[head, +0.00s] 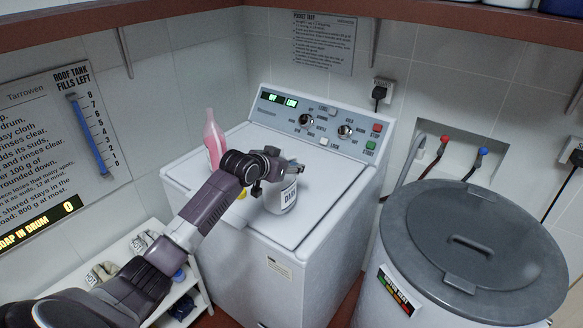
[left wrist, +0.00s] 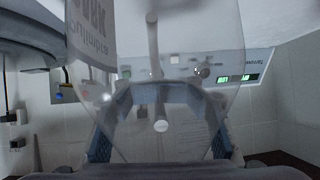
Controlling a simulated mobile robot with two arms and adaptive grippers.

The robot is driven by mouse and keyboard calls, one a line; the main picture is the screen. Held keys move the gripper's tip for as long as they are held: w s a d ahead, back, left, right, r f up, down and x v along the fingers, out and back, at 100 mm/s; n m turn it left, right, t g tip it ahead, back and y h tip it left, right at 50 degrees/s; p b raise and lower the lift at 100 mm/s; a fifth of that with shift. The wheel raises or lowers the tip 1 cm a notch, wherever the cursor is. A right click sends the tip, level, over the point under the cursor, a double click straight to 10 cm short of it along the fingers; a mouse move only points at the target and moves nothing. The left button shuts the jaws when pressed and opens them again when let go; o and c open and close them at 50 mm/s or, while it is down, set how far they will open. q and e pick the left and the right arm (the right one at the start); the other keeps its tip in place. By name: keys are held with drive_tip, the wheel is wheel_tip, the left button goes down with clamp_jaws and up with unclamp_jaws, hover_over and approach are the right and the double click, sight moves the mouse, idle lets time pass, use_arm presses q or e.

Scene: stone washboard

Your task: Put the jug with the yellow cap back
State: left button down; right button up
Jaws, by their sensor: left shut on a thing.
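A pale translucent jug (head: 272,200) with a dark-lettered label stands or hangs at the top of the white washing machine, under my left gripper (head: 291,164). The left gripper is shut on the jug's upper part. The jug (left wrist: 205,90) and part of its label fill the middle of the left wrist view, with the gripper's bluish fingers on either side. A small yellow thing (head: 242,194) shows beside my arm, mostly hidden; I cannot tell whether it is a cap on this jug. Whether the jug's base touches the lid is unclear. My right gripper is out of view.
A pink bottle (head: 213,136) stands on the machine's back left. A white shelf unit (head: 128,245) with several items is at lower left. A grey-lidded tub (head: 470,235) stands right of the machine. The machine's front right top (head: 325,180) is clear.

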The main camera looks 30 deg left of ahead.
use_arm(q)
drive_tip(key=shift+f, duration=0.95)
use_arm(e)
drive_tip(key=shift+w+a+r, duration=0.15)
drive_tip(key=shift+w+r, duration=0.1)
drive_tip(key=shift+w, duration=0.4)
use_arm(q)
drive_tip(key=shift+f, duration=0.1)
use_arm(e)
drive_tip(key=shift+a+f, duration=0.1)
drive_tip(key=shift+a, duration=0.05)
use_arm(q)
drive_tip(key=c, duration=1)
unclamp_jaws()
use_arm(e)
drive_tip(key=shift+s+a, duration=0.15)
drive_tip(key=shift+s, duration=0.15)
